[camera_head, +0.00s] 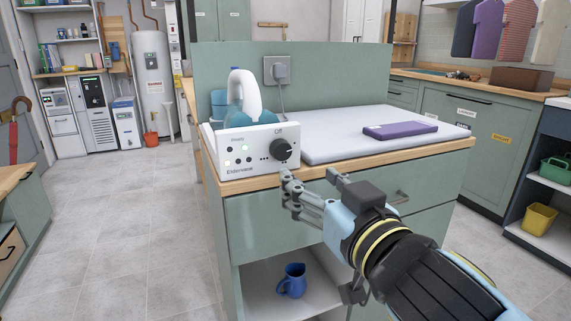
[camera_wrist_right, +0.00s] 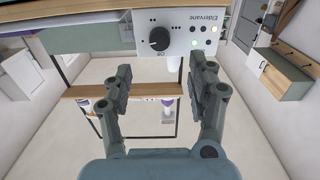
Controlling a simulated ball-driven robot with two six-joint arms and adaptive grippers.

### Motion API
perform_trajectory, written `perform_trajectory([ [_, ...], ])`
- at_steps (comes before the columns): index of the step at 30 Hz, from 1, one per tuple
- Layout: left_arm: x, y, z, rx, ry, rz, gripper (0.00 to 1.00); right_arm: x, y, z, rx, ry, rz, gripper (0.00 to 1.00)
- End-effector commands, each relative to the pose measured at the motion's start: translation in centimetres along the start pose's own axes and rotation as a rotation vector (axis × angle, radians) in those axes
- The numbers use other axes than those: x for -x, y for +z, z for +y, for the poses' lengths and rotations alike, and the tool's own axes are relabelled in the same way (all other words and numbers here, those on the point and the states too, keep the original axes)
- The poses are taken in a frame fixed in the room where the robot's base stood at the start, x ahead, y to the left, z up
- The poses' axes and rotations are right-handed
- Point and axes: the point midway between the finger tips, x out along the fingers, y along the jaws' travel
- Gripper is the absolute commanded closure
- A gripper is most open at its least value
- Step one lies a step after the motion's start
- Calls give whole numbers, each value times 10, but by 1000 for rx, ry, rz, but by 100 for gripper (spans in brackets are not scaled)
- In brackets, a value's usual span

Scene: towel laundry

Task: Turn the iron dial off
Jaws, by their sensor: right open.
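The iron dial (camera_head: 281,149) is a black round knob on the white Eldervane panel (camera_head: 237,155), with "Off" printed above it. In the right wrist view the dial (camera_wrist_right: 159,39) shows upside down, beyond the fingertips; its exact pointer direction is too small to tell. The iron (camera_head: 246,95), white and teal, stands behind the panel. My right gripper (camera_head: 310,180) is open and empty, just in front of and below the dial, apart from it. In the right wrist view its fingers (camera_wrist_right: 161,82) spread on both sides of the dial's line. My left gripper is out of view.
The panel stands at the front left of a counter with a pale ironing pad (camera_head: 345,125) and a folded purple towel (camera_head: 400,130). A blue jug (camera_head: 292,280) sits on the shelf below. Drawer fronts (camera_head: 265,220) lie behind my gripper. The floor at left is clear.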

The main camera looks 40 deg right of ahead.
Motion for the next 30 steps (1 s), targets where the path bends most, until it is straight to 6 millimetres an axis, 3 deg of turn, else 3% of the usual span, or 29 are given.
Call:
perform_trajectory([
  [16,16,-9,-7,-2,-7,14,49,-92,-5,0,-1,0,8,42],
  [21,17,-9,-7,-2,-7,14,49,-104,-4,0,0,0,7,42],
  [29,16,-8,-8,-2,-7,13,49,-105,-3,0,0,1,5,42],
  [30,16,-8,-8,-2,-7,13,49,-105,-3,0,0,0,5,46],
])
